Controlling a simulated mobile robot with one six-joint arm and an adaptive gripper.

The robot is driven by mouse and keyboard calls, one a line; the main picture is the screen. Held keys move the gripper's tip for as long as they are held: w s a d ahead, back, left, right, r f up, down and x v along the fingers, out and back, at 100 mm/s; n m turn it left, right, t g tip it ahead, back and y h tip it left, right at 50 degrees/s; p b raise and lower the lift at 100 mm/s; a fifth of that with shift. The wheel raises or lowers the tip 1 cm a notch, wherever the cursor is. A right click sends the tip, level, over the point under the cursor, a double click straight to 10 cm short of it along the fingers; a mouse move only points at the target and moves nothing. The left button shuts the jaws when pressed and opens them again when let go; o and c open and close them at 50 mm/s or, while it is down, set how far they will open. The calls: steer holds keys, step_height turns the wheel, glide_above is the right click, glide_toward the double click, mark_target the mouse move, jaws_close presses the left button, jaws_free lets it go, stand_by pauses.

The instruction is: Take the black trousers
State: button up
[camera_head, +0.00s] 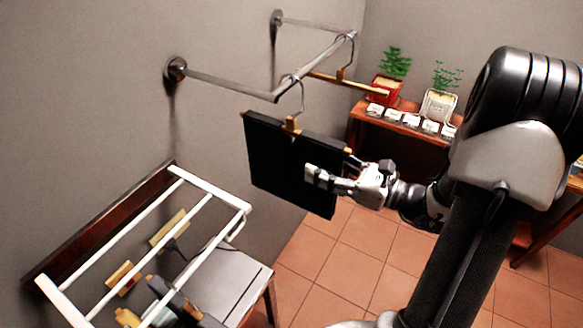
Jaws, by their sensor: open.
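The black trousers (285,165) hang as a flat dark panel from a wooden hanger (292,124), whose hook sits on the metal wall rail (225,84). My gripper (325,179) is open at the right part of the trousers. One pale finger shows in front of the black cloth. The other finger is not clearly seen, so I cannot tell whether the cloth lies between the fingers.
An empty wooden hanger (347,83) hangs farther along the rail. A shelf (375,127) with potted plants (440,95) and small white items stands behind. Tiled floor (350,250) is clear.

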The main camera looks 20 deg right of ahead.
steer(key=shift+c, duration=0.4)
jaws_close()
